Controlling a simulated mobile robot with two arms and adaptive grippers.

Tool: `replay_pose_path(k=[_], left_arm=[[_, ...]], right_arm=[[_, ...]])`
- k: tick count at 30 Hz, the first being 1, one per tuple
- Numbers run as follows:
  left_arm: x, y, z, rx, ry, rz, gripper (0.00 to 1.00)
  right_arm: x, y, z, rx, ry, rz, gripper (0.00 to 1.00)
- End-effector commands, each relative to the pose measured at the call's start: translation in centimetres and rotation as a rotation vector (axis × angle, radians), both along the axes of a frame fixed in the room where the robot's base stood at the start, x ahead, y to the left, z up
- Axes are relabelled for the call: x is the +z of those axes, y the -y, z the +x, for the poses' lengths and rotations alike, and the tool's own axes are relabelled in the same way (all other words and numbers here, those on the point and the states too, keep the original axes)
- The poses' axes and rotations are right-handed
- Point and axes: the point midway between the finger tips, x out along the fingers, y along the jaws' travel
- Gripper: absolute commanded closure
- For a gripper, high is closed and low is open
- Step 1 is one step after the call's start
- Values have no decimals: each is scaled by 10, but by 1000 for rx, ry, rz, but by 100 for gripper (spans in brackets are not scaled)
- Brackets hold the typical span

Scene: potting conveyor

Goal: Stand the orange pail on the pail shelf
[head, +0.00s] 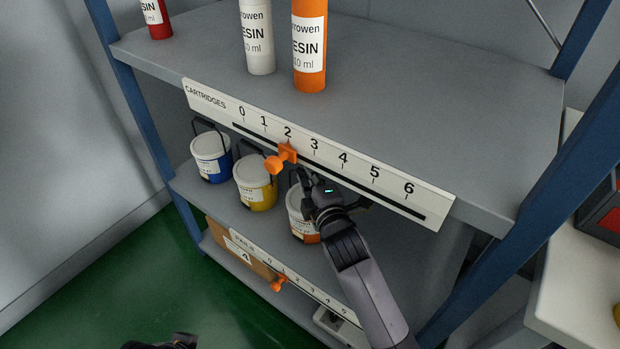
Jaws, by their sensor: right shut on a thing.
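The orange pail (297,222), with a white label band, is at the pail shelf (309,263), right of the yellow pail. My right gripper (308,190) is shut on it at the top, where the handle is; the fingers are partly hidden by the wrist. The pail looks upright with its base near the shelf surface; I cannot tell whether it touches. My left gripper (165,343) shows only as a dark piece at the bottom edge, and its jaws cannot be made out.
A blue pail (211,165) and a yellow pail (257,190) stand on the same shelf. The cartridge shelf (430,105) overhangs with a scale rail (365,175) and orange pointer (283,157). Lower are a pail scale with another pointer (279,284) and a cardboard box (232,250).

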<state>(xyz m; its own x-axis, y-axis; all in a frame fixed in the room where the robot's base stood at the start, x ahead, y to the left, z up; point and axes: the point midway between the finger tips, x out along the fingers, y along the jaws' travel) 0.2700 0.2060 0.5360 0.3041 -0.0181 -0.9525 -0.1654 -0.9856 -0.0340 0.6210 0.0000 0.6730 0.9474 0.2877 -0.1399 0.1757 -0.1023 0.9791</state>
Motion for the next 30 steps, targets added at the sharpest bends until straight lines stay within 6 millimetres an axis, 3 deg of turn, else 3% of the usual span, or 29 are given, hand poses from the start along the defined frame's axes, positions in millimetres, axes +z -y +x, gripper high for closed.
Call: replay_pose_path(k=[12, 13, 21, 30], left_arm=[[-1, 0, 0, 0, 1, 0, 60], [-1, 0, 0, 0, 1, 0, 60], [-1, 0, 0, 0, 1, 0, 60], [-1, 0, 0, 0, 1, 0, 60]], right_arm=[[1, 0, 1, 1, 12, 4, 100], [-3, 0, 0, 0, 2, 1, 87], [-3, 0, 0, 0, 2, 1, 69], [-2, 0, 0, 0, 3, 1, 69]])
